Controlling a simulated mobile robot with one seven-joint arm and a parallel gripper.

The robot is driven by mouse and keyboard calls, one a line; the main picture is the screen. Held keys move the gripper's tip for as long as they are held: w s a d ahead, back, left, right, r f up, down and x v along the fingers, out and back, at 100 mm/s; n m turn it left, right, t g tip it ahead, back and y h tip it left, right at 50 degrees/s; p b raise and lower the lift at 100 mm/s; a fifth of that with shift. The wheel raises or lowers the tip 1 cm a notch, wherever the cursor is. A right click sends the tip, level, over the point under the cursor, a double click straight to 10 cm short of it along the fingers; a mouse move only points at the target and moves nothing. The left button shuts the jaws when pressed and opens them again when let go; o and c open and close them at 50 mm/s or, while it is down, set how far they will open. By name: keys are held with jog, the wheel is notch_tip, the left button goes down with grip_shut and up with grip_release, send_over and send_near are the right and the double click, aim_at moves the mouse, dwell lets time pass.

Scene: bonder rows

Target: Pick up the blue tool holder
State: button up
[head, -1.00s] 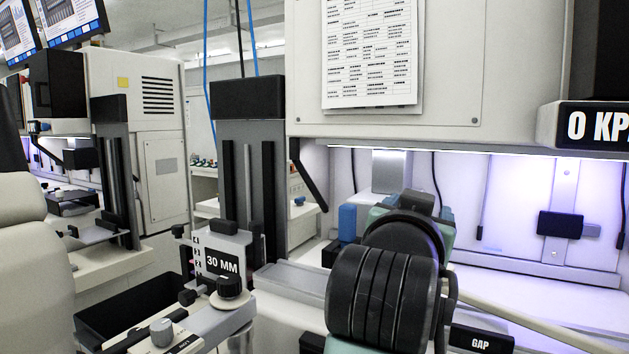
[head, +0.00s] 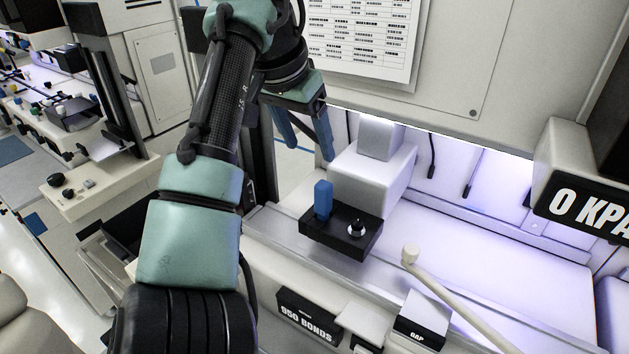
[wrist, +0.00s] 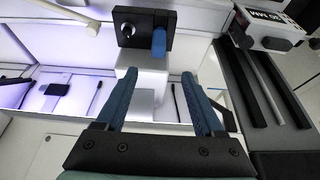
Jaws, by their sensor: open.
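The blue tool holder (head: 323,200) stands upright on a black block (head: 345,238) at the left end of the lit bench, left of a small black and white knob (head: 356,228). In the wrist view the blue tool holder (wrist: 158,42) shows beyond the fingertips, against the black block (wrist: 143,28). My gripper (head: 306,150) has blue fingers and is open and empty. It hangs above and behind the holder in the head view, apart from it. In the wrist view the holder appears between the lines of the two fingers (wrist: 160,88).
A white machine head (head: 372,165) stands right behind the black block. A pale rod with a round tip (head: 411,256) reaches up at the right. A white panel with a paper sheet (head: 360,40) overhangs the bench. The lit bench surface (head: 500,270) is clear to the right.

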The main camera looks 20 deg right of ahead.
aim_at(323, 184)
jog(key=p+x, duration=0.1)
jog(key=x, duration=0.6)
jog(key=shift+f, duration=0.15)
jog(key=shift+s+p+x, duration=0.2)
jog(key=shift+p+x, duration=1.15)
jog(key=shift+x, duration=1.35)
jog(key=shift+d, duration=0.1)
grip_shut()
